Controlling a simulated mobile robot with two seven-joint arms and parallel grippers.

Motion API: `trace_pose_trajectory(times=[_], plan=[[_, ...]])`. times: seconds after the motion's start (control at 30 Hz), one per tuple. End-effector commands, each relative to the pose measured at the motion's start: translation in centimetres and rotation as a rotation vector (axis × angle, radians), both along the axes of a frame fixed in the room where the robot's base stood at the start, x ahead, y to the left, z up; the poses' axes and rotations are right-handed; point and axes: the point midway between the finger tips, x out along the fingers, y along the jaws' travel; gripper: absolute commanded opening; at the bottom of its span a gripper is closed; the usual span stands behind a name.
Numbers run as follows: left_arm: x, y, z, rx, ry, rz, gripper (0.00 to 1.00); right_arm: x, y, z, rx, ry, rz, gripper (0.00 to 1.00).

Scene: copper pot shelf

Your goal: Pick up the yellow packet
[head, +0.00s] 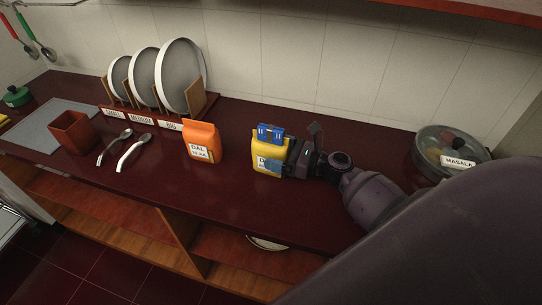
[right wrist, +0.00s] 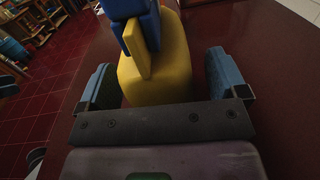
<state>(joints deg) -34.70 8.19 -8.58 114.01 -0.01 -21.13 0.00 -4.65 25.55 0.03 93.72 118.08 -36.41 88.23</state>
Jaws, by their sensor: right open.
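The yellow packet (head: 268,158) stands upright on the dark red counter in the head view, with a blue clip on its top (head: 270,132) and a white label partly hidden by my gripper. My right gripper (head: 276,168) reaches in from the right at the packet. In the right wrist view the yellow packet (right wrist: 160,75) is between the two blue fingers of my right gripper (right wrist: 160,85). The fingers are open, with a gap visible on the right side; contact on the left cannot be told. My left gripper is not in view.
An orange dal packet (head: 202,142) stands to the left of the yellow one. A plate rack (head: 150,118), spoons (head: 134,150) and a brown square cup (head: 73,131) are farther left. A masala container (head: 450,150) stands at the right. The counter's front edge is close.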

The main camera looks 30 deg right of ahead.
Motion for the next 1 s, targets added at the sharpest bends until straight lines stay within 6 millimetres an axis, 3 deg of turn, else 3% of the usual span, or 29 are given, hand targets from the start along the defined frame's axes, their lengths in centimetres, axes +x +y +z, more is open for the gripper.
trace_pose_trajectory(times=[0.33, 0.77, 1.0], plan=[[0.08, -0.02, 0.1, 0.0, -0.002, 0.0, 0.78, 0.64, 0.48, -0.07, -0.001, 0.0, -0.001, 0.91], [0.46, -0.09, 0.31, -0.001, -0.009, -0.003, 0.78, 0.62, 0.47, -0.06, -0.001, 0.001, -0.001, 0.27], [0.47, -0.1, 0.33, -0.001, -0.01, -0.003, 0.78, 0.65, 0.47, 0.08, 0.0, -0.001, 0.0, 0.24]])
